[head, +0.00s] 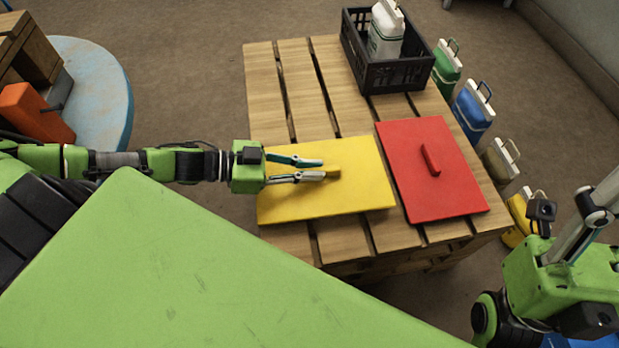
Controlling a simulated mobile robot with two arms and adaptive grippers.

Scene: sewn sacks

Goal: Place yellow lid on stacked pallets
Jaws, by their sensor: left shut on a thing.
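The yellow lid (362,190) is a flat board with a small raised handle (333,172). It appears to lie flat on the wooden stacked pallets (262,84), at their front left; I cannot tell whether there is a small gap beneath it. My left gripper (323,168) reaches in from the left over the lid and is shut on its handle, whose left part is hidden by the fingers. My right gripper (593,215) is at the right edge, beyond the pallets' corner and partly out of frame; its finger state is unclear.
A red lid (459,181) lies on the pallets close to the yellow one. Several coloured sacks, including a blue one (472,108), line the right side. The pallets' back left is bare.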

